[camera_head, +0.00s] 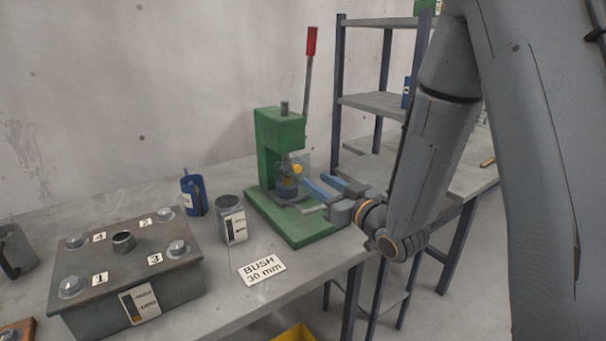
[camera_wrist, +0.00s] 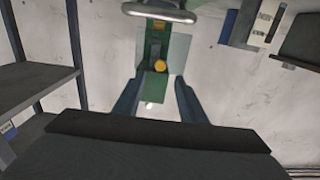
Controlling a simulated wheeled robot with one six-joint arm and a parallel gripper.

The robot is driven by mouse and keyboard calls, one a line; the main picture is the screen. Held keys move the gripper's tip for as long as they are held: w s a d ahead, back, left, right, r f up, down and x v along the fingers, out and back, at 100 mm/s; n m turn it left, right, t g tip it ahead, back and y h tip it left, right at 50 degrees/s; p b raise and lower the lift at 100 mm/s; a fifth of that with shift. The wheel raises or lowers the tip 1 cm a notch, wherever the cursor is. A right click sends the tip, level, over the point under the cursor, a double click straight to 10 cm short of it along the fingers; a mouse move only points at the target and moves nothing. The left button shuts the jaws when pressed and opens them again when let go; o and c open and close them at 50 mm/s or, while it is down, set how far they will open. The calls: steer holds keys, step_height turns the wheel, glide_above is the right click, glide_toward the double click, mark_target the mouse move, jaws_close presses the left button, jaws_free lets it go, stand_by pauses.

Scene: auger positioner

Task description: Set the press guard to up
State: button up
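The green press (camera_head: 279,133) stands on the bench with its red-tipped lever (camera_head: 309,62) upright. Its guard (camera_head: 305,160) is a clear panel in front of the working gap, with a yellow knob (camera_head: 297,168). In the wrist view the guard (camera_wrist: 180,48) and the knob (camera_wrist: 159,66) show at upper middle. My gripper (camera_head: 315,179) reaches in from the right, its blue fingers spread apart and pointing at the knob. In the wrist view the knob lies just beyond the open fingertips (camera_wrist: 158,86), apparently untouched.
A grey bushing box (camera_head: 125,290) with numbered posts stands at the left. A blue cup (camera_head: 193,194) and a grey labelled container (camera_head: 230,218) stand left of the press. A "BUSH 30 mm" card (camera_head: 262,269) lies in front. A shelf rack (camera_head: 372,103) stands behind right.

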mark_target(299, 169)
steer(key=p+x, duration=0.2)
steer(key=x, duration=0.5)
steer(key=shift+w+a, duration=0.2)
steer(key=shift+c, duration=0.5)
